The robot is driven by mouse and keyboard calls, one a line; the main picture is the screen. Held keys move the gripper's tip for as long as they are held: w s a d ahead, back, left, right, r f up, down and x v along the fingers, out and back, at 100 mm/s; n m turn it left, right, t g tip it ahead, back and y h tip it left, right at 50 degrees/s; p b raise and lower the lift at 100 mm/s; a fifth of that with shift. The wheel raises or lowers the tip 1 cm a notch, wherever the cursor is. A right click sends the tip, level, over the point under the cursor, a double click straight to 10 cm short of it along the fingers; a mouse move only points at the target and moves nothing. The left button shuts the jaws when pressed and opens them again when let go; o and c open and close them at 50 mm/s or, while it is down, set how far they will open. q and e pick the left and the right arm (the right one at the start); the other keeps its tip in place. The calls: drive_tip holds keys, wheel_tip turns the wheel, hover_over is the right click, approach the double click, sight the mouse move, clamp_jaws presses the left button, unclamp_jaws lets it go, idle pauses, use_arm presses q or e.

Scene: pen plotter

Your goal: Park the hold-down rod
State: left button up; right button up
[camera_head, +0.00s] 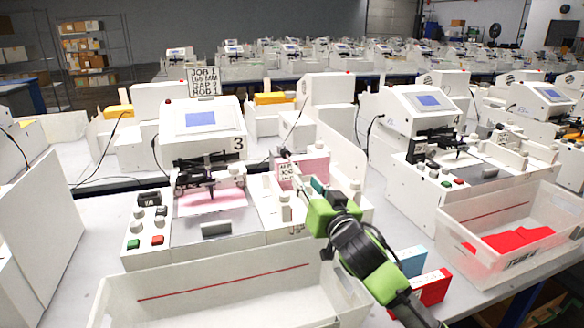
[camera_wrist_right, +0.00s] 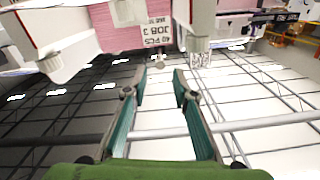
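Plotter 3 (camera_head: 205,118) stands left of centre, with a pink sheet (camera_head: 207,199) on its bed and a dark pen carriage (camera_head: 196,175) above it. My right gripper (camera_head: 322,190) is over the plotter's right side, beside the pink paper stack with a job card (camera_head: 290,172). In the wrist view the right gripper (camera_wrist_right: 158,84) is open, its teal fingers apart. A small round grey end (camera_wrist_right: 159,64) shows just beyond the fingertips; I cannot tell whether it belongs to the hold-down rod. I cannot clearly pick out the rod. My left gripper is not in view.
A white tray (camera_head: 120,300) with a red line lies in front of plotter 3. A bin (camera_head: 480,222) with red sheets stands at right. Red (camera_head: 432,287) and blue (camera_head: 412,260) boxes lie by my right arm. Plotter 4 (camera_head: 415,110) is farther right.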

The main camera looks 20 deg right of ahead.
sight(292, 164)
drive_tip(key=w, duration=0.3)
drive_tip(key=w+p, duration=0.1)
drive_tip(key=w, duration=0.7)
drive_tip(key=shift+w+a, duration=0.25)
drive_tip(key=shift+a, duration=0.05)
clamp_jaws()
